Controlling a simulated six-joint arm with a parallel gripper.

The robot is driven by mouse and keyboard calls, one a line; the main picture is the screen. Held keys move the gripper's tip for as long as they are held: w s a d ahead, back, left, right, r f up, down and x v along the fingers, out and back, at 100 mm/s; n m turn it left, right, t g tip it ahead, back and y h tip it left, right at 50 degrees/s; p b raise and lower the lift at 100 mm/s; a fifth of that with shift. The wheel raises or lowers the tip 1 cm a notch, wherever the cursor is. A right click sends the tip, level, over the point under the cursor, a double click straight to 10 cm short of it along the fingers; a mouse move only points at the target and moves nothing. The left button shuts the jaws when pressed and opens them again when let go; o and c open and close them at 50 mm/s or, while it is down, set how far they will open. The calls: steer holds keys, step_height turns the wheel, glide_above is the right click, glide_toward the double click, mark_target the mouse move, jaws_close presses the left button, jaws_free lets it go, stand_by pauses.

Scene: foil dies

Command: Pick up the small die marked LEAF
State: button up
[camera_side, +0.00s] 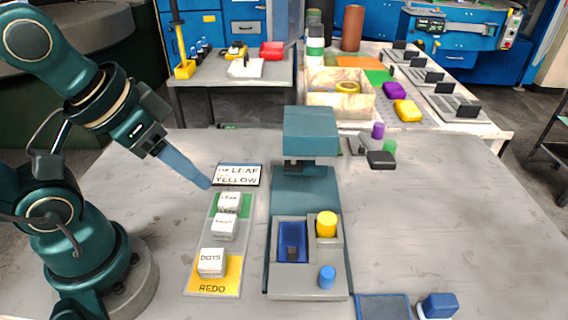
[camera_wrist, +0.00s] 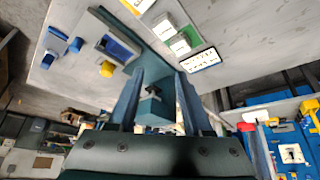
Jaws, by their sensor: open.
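The small white die marked LEAF (camera_side: 230,201) sits on the green end of a narrow tray (camera_side: 232,262). A second white die (camera_side: 223,228), its mark too small to read, sits just in front of it. A die marked DOTS (camera_side: 211,262) is on the tray's yellow end, labelled REDO. A card reading LEAF and YELLOW (camera_side: 236,175) lies behind the tray. My gripper (camera_side: 207,184) is left of the card and above the table, apart from the dies. In the wrist view my gripper (camera_wrist: 158,76) has its fingers spread, with no die between them; the LEAF die (camera_wrist: 180,45) is beyond the fingertips.
A teal press-like machine (camera_side: 306,190) stands right of the tray, with a blue recess (camera_side: 292,241), a yellow cylinder (camera_side: 327,224) and a blue cylinder (camera_side: 327,276) at its front. A dark blue pad (camera_side: 385,307) and a blue block (camera_side: 439,305) are front right. The right side of the table is mostly clear.

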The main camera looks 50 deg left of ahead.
steer(key=o, duration=0.7)
steer(key=shift+c, duration=0.2)
